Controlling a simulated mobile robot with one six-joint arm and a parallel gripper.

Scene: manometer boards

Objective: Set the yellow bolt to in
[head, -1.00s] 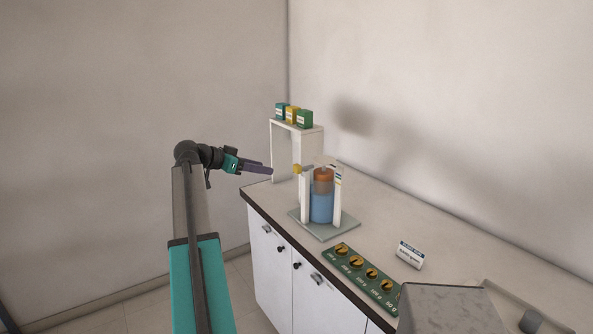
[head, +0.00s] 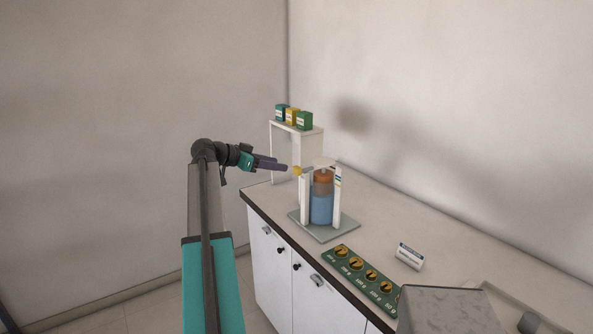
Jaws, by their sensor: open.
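The yellow bolt (head: 297,171) shows as a small yellow knob on the left side of the apparatus, near the top of its left white post (head: 305,198). The apparatus has a clear cylinder with blue content (head: 321,206) below an orange piston (head: 323,176), and stands on a grey-green base plate (head: 338,233). My gripper (head: 286,167) comes in from the left at about the bolt's height. Its dark fingers are open, with their tips just left of the yellow knob. I cannot tell whether they touch it or surround it.
A white stand (head: 296,130) with three small boxes, teal, yellow and green, is behind the apparatus. A green tray of brass weights (head: 340,250) lies in front. A white labelled block (head: 409,256) lies to the right on the counter (head: 400,220). A grey box (head: 440,308) is at the front right.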

